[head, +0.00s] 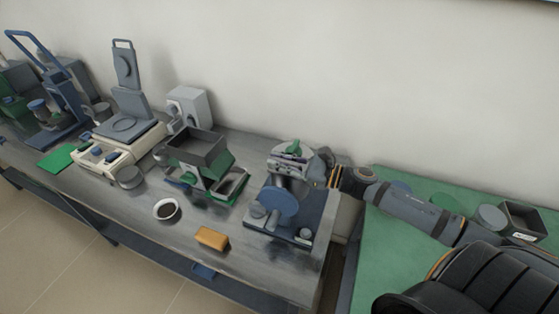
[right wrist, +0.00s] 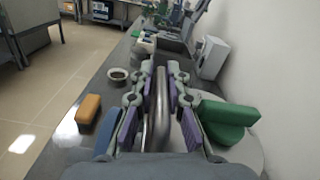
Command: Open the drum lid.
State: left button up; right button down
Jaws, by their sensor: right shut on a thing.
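The drum machine stands at the right end of the grey bench, on a dark blue-grey base (head: 312,222) with a blue disc (head: 279,201) at its front. A green part (head: 293,148) shows on top of the drum and also in the right wrist view (right wrist: 228,120), beside a pale round face. My right gripper (head: 287,164) reaches in from the right over the drum. In the right wrist view its purple-padded fingers (right wrist: 161,76) are shut around a grey metal bar (right wrist: 161,112). Whether the lid is raised cannot be told. My left gripper is out of view.
Left of the drum are a hopper box (head: 198,150), a dark-filled bowl (head: 167,209), a yellow-orange block (head: 212,238) and a cream balance (head: 118,148). A green-topped table (head: 378,255) adjoins on the right, with a small open box (head: 523,221). The wall is close behind.

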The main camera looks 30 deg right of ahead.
jog(key=shift+r, duration=0.1)
jog(key=shift+w+d+r+m+p, duration=0.15)
jog(key=shift+r+m+p, duration=0.15)
jog(key=shift+r+p, duration=0.1)
jog(key=shift+w+d+r+m+p, duration=0.1)
jog(key=shift+d+r+m+p, duration=0.05)
jog(key=shift+r+m+p, duration=0.15)
jog(key=r+m, duration=0.1)
jog(key=w+d+r+m+p, duration=0.1)
jog(key=r+m, duration=0.1)
jog(key=shift+w+d+r+p, duration=0.2)
jog(key=shift+w+d+p, duration=0.05)
jog(key=shift+d+p, duration=0.1)
jog(key=w+d+r+m+b, duration=0.3)
jog(key=w+d+m+b, duration=0.4)
jog(key=m, duration=0.6)
jog(key=shift+w+d, duration=1.1)
jog(key=shift+d, duration=0.6)
